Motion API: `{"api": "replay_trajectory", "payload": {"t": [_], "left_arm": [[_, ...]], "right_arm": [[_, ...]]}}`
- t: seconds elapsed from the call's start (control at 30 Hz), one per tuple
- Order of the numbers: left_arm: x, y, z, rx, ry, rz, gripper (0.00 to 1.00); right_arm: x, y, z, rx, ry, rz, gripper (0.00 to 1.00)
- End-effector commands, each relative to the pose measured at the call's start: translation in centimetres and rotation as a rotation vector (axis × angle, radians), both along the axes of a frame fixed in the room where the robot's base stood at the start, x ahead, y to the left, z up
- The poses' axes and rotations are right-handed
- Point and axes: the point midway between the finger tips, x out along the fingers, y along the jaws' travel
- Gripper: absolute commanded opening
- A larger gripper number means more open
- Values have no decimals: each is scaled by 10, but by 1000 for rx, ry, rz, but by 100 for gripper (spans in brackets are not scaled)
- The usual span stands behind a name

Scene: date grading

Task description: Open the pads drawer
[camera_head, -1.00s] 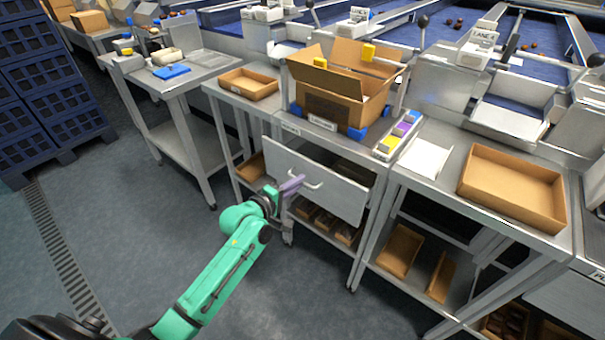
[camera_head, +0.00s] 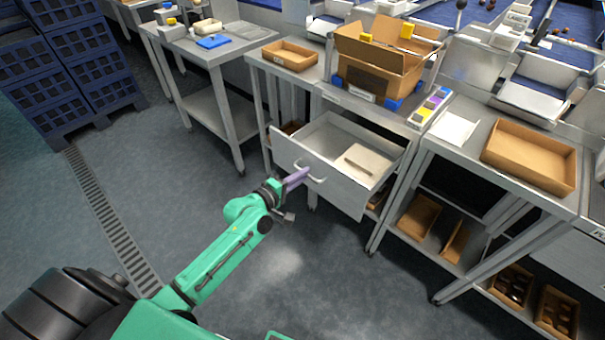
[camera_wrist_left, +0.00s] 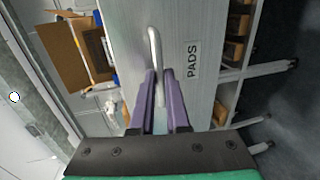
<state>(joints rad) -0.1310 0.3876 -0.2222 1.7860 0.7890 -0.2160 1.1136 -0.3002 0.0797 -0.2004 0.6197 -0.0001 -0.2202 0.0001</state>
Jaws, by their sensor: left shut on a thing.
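The pads drawer (camera_head: 335,189) is pulled well out from under the steel table in the head view. A pale flat stack (camera_head: 367,161) lies inside it. The drawer front also shows in the left wrist view (camera_wrist_left: 195,105), with a "PADS" label (camera_wrist_left: 193,60) beside its handle. My left gripper (camera_head: 296,178) is at the drawer front, its purple fingers shut on the bar handle (camera_head: 313,174). In the left wrist view, the handle (camera_wrist_left: 155,50) runs between the fingertips (camera_wrist_left: 160,85). My right gripper is not in view.
An open cardboard box (camera_head: 375,72) stands on the table above the drawer. A shallow cardboard tray (camera_head: 290,54) sits to its left. Blue crates (camera_head: 70,75) are stacked at the far left. The floor in front of the drawer is clear.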

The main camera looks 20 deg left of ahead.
Motion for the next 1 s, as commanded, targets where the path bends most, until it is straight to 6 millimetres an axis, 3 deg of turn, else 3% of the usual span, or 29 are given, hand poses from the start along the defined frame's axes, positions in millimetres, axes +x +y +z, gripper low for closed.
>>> {"api": "replay_trajectory", "payload": {"t": [0.23, 0.3, 0.33, 0.73, 0.87, 1.0], "left_arm": [[0, 0, 0, 0, 0, 0, 0], [0, 0, 0, 0, 0, 0, 33], [0, 0, 0, 0, 0, 0, 43], [-5, 2, 1, 1, 1, 1, 43], [-26, 10, 5, 2, 2, 0, 43], [-62, 24, 11, 3, 5, -1, 43]], "right_arm": [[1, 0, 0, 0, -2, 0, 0], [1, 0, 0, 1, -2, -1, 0], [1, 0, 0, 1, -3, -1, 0], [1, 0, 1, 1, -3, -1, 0], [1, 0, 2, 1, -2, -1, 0], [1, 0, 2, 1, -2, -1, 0]]}}
